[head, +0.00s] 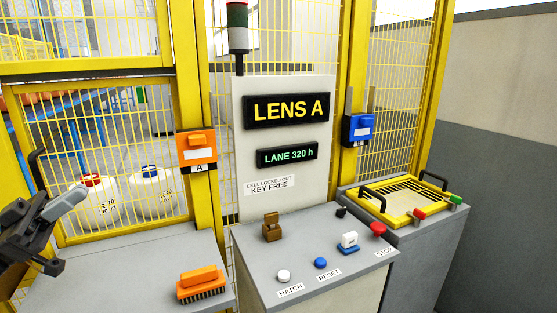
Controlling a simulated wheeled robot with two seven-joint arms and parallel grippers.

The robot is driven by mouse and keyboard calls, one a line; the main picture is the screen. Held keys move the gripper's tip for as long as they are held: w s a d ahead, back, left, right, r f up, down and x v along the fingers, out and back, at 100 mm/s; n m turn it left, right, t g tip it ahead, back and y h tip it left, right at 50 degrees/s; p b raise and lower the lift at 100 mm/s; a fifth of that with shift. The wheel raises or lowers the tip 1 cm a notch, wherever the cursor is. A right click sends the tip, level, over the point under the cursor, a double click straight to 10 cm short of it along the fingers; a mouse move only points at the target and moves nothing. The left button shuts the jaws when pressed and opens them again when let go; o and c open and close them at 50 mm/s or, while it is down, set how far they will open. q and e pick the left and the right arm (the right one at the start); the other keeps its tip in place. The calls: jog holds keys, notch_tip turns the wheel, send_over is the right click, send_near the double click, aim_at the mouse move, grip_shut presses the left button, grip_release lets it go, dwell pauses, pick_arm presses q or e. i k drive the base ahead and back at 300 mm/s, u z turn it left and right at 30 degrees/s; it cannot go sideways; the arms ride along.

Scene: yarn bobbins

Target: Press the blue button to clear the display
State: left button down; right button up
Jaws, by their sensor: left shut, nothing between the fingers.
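The blue button (320,262) sits on the sloped grey console (262,262), above a label reading RESET. The upper display (288,109) on the upright panel shows LENS A in yellow. The smaller display (287,154) below it shows LANE 320 h in green. My left gripper (73,200) is at the left edge of the view, shut and empty, well to the left of the blue button and touching nothing that I can see. My right gripper is not in view.
A white button (283,276) is left of the blue one. A blue-white switch (348,242) and red STOP button (378,229) are to the right. A brown block (271,227) stands behind. An orange brush (201,284) lies on the left bench. Yellow fencing (197,100) rises behind.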

aim_at(320, 262)
jog(key=k, duration=1.05)
